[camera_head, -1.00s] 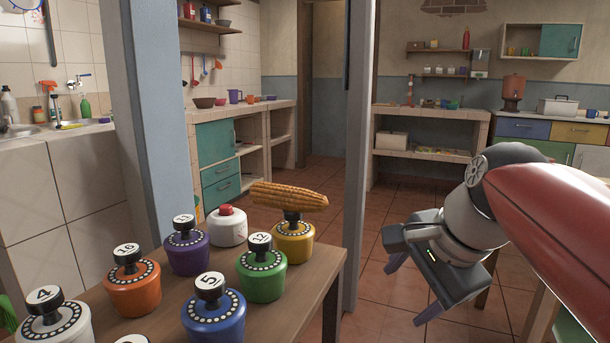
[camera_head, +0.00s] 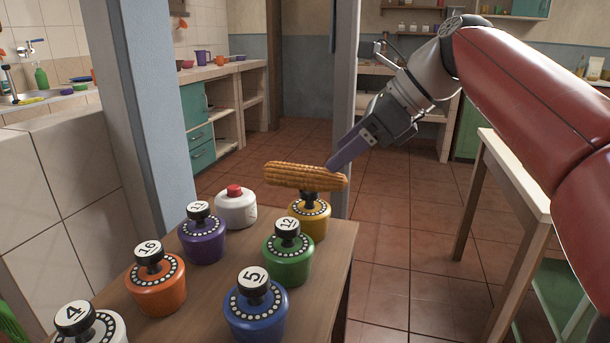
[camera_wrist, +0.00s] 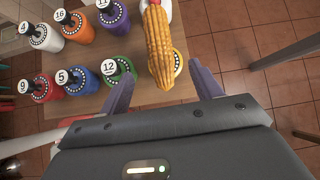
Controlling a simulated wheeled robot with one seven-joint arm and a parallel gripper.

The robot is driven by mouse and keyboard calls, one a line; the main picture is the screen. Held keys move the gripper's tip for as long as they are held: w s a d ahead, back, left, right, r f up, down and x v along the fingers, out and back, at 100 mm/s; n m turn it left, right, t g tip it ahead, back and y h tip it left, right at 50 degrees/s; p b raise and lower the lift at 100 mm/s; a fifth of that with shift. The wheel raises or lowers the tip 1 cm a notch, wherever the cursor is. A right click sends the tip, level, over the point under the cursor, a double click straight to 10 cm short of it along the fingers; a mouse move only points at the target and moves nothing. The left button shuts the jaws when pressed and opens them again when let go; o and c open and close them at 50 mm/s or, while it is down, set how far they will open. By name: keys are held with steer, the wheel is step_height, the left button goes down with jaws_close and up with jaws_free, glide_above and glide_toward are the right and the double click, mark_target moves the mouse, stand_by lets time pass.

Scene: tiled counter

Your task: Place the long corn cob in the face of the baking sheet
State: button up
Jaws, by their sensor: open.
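The long corn cob (camera_head: 300,177) lies across the top of a yellow numbered pot (camera_head: 311,220) near the far right corner of the wooden table. In the wrist view the cob (camera_wrist: 157,42) reaches up between the fingers' line, over the yellow pot. My gripper (camera_head: 332,165) is at the right end of the cob in the head view. In the wrist view my gripper (camera_wrist: 165,88) is open, its two purple fingers spread to either side of the cob's near end, with nothing held. I cannot tell whether a finger touches the cob. No baking sheet is recognisable in these views.
Around the cob stand a green pot (camera_head: 288,259), a blue pot (camera_head: 256,307), a purple pot (camera_head: 202,238), an orange pot (camera_head: 157,283) and a white pot with a red top (camera_head: 235,207). A grey-blue post (camera_head: 133,110) rises behind the table. Another table (camera_head: 518,178) stands right.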

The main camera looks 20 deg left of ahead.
mark_target(314, 167)
steer(key=shift+a+r, duration=0.25)
steer(key=shift+a, duration=0.05)
steer(key=shift+a+f, duration=0.1)
steer(key=shift+a, duration=0.15)
steer(key=b+x, duration=0.2)
steer(key=x, duration=0.5)
steer(key=shift+a+f, duration=0.1)
steer(key=shift+f, duration=0.05)
steer(key=c, duration=1.2)
